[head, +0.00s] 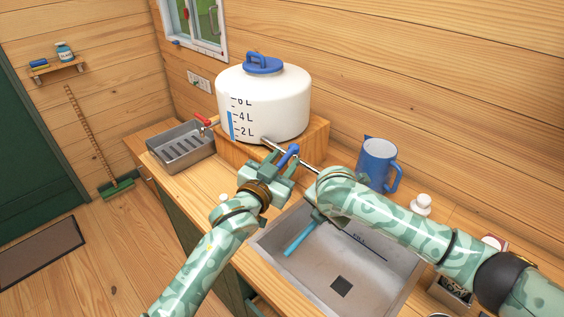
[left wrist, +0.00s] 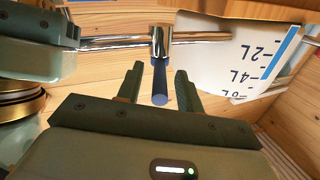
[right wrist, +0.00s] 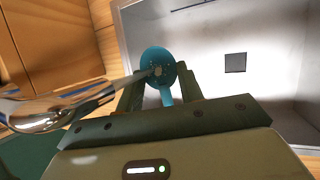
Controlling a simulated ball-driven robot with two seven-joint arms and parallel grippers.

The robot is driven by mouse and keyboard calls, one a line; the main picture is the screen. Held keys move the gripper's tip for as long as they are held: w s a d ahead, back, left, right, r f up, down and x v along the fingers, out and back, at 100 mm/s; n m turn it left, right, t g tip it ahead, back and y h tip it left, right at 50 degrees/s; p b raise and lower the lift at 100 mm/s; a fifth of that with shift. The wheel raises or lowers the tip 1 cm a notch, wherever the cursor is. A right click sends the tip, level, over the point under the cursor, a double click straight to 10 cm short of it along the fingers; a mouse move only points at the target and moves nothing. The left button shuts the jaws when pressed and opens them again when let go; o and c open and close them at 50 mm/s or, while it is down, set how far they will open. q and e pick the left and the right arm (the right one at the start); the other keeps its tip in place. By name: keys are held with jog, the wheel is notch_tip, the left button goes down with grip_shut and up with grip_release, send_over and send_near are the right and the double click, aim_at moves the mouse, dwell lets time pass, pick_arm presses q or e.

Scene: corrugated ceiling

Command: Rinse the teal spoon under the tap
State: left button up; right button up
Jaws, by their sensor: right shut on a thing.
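The teal spoon (head: 298,243) is over the sink, held by my right gripper (right wrist: 160,92), which is shut on it. In the right wrist view the spoon's round bowl (right wrist: 154,58) faces the camera, with pale specks on it. A thin pale streak, like running water, reaches from the chrome tap spout (right wrist: 60,108) to the bowl. The tap's blue lever (head: 288,154) stands out from the chrome pipe. My left gripper (left wrist: 158,84) is open, with the lever (left wrist: 159,82) between its fingers and gaps on both sides. My right forearm hides part of the tap in the head view.
The white water tank (head: 262,100) stands on a wooden block behind the tap. A blue jug (head: 377,163) and a white bottle (head: 421,204) stand behind the sink (head: 340,262). A grey metal tray (head: 180,148) is at the counter's left end.

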pick_arm(q)
jog(key=v, duration=1.2)
dwell(0.6)
jog(key=shift+s+d+f, duration=0.1)
jog(key=shift+d+f, duration=0.05)
jog(key=shift+f, duration=0.05)
jog(key=c, duration=0.7)
jog(key=d, duration=0.1)
jog(key=s+d+m, duration=0.1)
jog(key=d+f, duration=0.1)
jog(key=shift+s+f+m, duration=0.1)
jog(key=shift+s+m, duration=0.15)
jog(key=shift+m, duration=0.05)
grip_shut()
jog(key=w+d+m+t+y, duration=0.2)
jog(key=w+m, duration=0.6)
jog(key=m, duration=0.5)
jog(key=shift+w+d+r+m+y, duration=0.3)
jog(key=shift+w+d+r+y, duration=0.15)
jog(key=shift+d+y, duration=0.45)
